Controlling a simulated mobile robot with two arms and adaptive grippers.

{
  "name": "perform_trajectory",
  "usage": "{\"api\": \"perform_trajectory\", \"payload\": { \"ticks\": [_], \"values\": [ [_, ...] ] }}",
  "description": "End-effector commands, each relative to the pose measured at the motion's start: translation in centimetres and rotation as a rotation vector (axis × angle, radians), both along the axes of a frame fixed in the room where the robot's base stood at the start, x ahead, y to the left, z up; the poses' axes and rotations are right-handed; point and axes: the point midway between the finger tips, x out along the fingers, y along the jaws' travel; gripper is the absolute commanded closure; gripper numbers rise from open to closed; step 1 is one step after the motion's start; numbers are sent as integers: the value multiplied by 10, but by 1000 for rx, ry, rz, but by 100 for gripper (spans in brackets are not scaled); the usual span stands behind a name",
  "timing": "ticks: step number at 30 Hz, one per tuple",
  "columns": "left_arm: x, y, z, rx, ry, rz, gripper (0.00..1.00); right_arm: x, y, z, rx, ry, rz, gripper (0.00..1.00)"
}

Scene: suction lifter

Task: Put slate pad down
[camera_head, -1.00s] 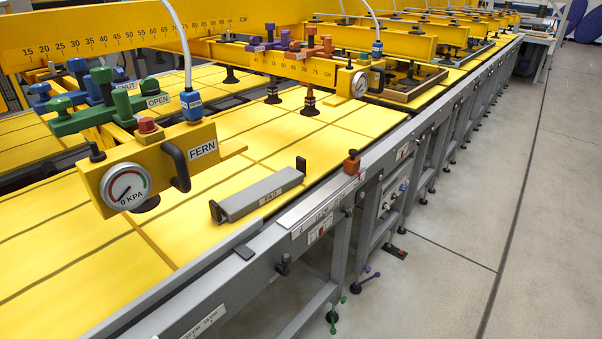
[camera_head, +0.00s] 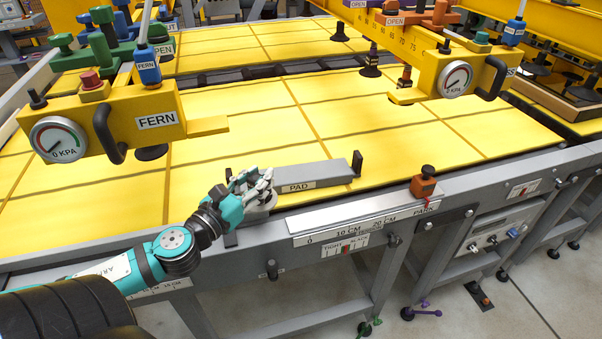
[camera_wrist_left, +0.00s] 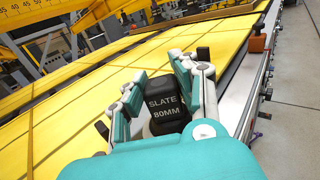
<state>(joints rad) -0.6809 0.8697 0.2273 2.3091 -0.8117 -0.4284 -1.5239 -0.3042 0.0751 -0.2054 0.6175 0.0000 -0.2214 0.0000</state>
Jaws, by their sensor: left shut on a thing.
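My left gripper (camera_head: 258,188) is at the left end of the grey holder marked PAD (camera_head: 315,175), near the front edge of the yellow table. In the left wrist view its fingers (camera_wrist_left: 162,88) are shut on the slate pad (camera_wrist_left: 163,107), a dark block lettered "SLATE 80MM". In the head view the gripper hides the pad and the holder's left end. I cannot tell whether the pad touches the holder or table. A dark upright (camera_head: 357,163) stands at the holder's right end. My right gripper is not in view.
A yellow lifter head marked FERN (camera_head: 157,121), with a gauge and black handle, hangs to the left. Another gauge head (camera_head: 456,80) is at upper right. A scale rail (camera_head: 350,215) with an orange stop (camera_head: 423,187) runs along the front. The yellow top behind the holder is clear.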

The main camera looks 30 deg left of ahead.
Motion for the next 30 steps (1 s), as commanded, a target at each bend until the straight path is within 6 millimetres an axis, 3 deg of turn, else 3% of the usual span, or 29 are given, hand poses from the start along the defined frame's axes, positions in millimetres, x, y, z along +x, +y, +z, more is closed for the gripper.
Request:
{"api": "perform_trajectory", "payload": {
  "ticks": [5, 22, 30],
  "values": [
    [20, 7, 9, -2, -3, -2, 100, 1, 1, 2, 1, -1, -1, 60],
    [144, 8, -1, -5, -2, 1, 100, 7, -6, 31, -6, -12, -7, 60],
    [165, 7, -14, -5, 3, 0, 100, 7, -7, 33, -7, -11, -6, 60]
  ]
}}
